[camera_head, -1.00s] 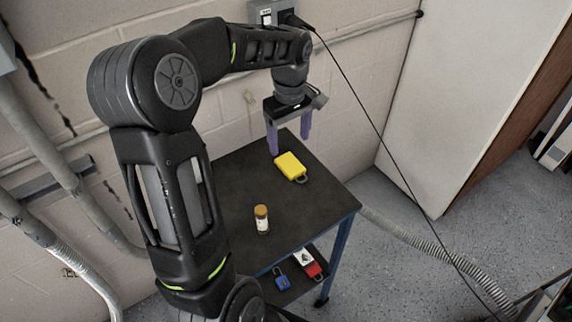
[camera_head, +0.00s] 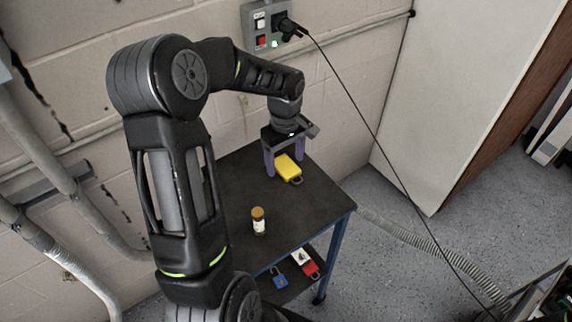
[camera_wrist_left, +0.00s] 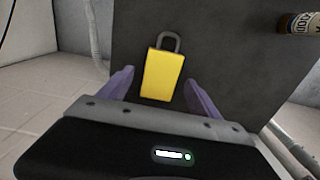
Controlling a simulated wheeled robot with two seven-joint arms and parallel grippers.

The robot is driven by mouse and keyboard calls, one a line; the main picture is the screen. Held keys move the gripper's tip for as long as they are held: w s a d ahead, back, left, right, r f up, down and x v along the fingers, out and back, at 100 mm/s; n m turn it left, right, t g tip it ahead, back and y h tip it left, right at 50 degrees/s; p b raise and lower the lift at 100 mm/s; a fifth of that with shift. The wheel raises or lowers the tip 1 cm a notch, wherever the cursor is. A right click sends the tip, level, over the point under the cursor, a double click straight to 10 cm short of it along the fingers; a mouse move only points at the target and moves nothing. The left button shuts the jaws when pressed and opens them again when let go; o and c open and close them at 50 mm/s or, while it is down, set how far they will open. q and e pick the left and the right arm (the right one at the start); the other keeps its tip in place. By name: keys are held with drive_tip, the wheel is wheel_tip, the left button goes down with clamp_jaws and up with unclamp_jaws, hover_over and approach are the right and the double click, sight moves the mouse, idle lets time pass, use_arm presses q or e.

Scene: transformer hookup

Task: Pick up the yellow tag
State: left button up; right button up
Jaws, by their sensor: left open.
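The yellow tag (camera_head: 287,168), a padlock-shaped piece with a grey shackle, lies flat on the dark tabletop near its far edge. It also shows in the left wrist view (camera_wrist_left: 162,75), with its shackle pointing away from the gripper. My left gripper (camera_head: 284,168) points down over the tag, its purple fingers apart on either side of it. In the left wrist view the open fingers (camera_wrist_left: 158,88) flank the tag with gaps on both sides, and nothing is held. My right gripper is not in view.
A small brown-capped bottle (camera_head: 258,221) stands on the dark table (camera_head: 315,205). A blue padlock (camera_head: 279,278) and a red tag (camera_head: 306,263) lie on the lower shelf. A wall box (camera_head: 268,25) with a plugged black cable is behind the arm.

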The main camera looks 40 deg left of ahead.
sight(285, 165)
use_arm(q)
drive_tip(key=shift+f, duration=0.35)
idle(0.3)
drive_tip(key=c, duration=1.4)
drive_tip(key=shift+r, duration=0.15)
drive_tip(key=shift+c, duration=0.2)
wheel_tip(285, 165, up, 10)
drive_tip(key=b, duration=0.1)
drive_tip(key=shift+b, duration=0.3)
